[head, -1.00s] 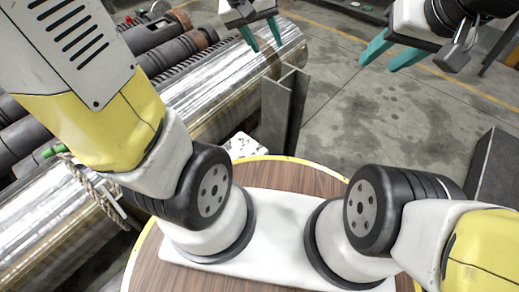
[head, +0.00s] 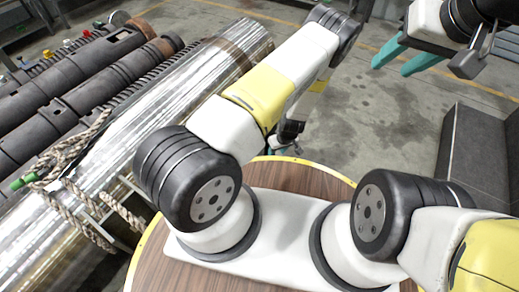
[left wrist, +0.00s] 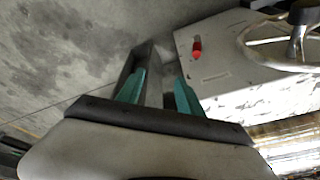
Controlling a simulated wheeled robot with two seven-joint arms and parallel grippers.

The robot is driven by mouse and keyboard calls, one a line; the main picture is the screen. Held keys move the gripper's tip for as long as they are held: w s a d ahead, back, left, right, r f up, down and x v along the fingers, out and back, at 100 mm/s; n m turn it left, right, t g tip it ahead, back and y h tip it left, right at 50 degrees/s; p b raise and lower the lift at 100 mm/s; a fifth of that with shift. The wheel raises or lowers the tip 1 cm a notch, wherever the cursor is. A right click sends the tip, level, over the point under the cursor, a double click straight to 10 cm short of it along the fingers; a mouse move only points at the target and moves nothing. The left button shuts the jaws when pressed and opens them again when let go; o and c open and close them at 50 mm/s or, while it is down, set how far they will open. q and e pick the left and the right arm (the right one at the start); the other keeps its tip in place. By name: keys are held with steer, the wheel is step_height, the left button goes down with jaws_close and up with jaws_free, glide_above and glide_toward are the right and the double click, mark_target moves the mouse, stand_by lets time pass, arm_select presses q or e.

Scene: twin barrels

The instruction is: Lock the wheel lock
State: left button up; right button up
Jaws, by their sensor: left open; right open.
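In the left wrist view, a small red piece (left wrist: 196,47), possibly the wheel lock, sits on a pale panel (left wrist: 235,62). A metal handwheel (left wrist: 297,42) is mounted at the panel's right side, partly cut off by the frame. My left gripper (left wrist: 160,92) is open and empty; its teal fingers point toward a grey post beside the panel, with the red piece off to their right. In the head view, my left gripper (head: 287,143) is partly hidden behind my arm. The wheel and red piece cannot be made out there. My right gripper (head: 405,58) is open and empty at the upper right.
A long shiny cylinder (head: 170,85) runs diagonally across the left, with dark pipes (head: 70,95) beyond it. A rope (head: 65,160) hangs over the cylinder. A dark grey box (head: 475,150) stands at the right. Concrete floor (head: 385,120) between is clear.

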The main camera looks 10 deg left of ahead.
arm_select(q)
steer(key=s+a+f, duration=0.1)
steer(key=a+f, duration=0.2)
steer(key=f, duration=0.3)
steer(key=s+a+f+y, duration=0.1)
steer(key=s+a+f, duration=0.1)
steer(key=f, duration=0.4)
steer(key=s+a+f+y, duration=0.1)
steer(key=s+a+f, duration=0.1)
steer(key=a+f, duration=0.2)
steer(key=shift+a+f, duration=0.15)
steer(key=shift+f, duration=0.65)
steer(key=shift+a+f, duration=0.15)
steer(key=shift+f, duration=0.6)
jaws_close()
